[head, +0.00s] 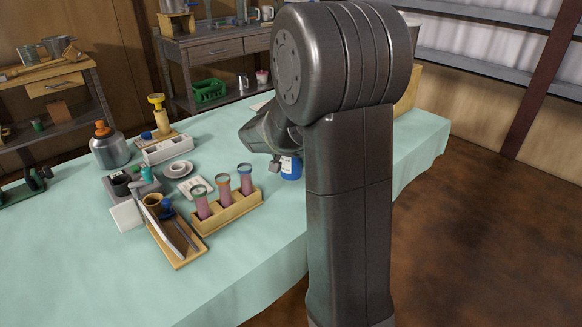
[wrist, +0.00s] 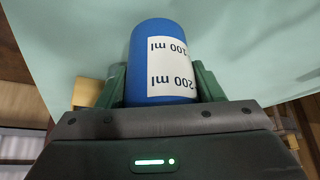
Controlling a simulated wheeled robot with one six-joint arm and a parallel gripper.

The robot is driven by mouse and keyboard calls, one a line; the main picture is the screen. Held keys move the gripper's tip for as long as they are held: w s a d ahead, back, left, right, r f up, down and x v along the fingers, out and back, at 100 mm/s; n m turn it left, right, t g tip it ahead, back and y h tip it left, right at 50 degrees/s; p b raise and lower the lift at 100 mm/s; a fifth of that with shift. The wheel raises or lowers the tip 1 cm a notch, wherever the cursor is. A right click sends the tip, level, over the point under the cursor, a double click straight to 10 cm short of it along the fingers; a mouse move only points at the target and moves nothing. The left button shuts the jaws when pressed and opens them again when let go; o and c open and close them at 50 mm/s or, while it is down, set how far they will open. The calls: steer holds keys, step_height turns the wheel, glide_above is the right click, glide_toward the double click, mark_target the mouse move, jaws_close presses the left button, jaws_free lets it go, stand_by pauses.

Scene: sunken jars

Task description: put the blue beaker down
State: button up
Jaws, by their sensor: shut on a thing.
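The blue beaker (head: 291,168) shows in the head view near the middle of the table, partly hidden by my arm. In the wrist view the blue beaker (wrist: 147,42) carries a white label with "100 ml" and "200 ml", upside down in that picture. My gripper (wrist: 160,88) is shut on it, with one green finger on each side. In the head view my gripper (head: 276,163) is mostly hidden behind the arm. I cannot tell whether the beaker touches the tablecloth.
The table with a pale green cloth (head: 260,275) has free room in front. A wooden rack (head: 228,212) with three pink-filled tubes stands left of the beaker. A tray (head: 176,245), a saucer (head: 178,169), a white box (head: 166,149) and an orange-topped jar (head: 110,150) stand further left.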

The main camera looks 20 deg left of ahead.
steer(key=shift+f, duration=0.95)
steer(key=shift+f, duration=0.1)
steer(key=shift+f+b, duration=0.15)
steer(key=shift+b, duration=0.2)
steer(key=o, duration=1.1)
steer(key=shift+o, duration=0.2)
steer(key=shift+s+r+p, duration=0.1)
steer(key=shift+r+p, duration=0.3)
steer(key=shift+r, duration=0.1)
steer(key=p+v, duration=0.1)
steer(key=v, duration=1)
steer(key=shift+s+r+p, duration=0.15)
steer(key=shift+s+p, duration=0.05)
steer(key=shift+p, duration=0.15)
steer(key=shift+d, duration=0.1)
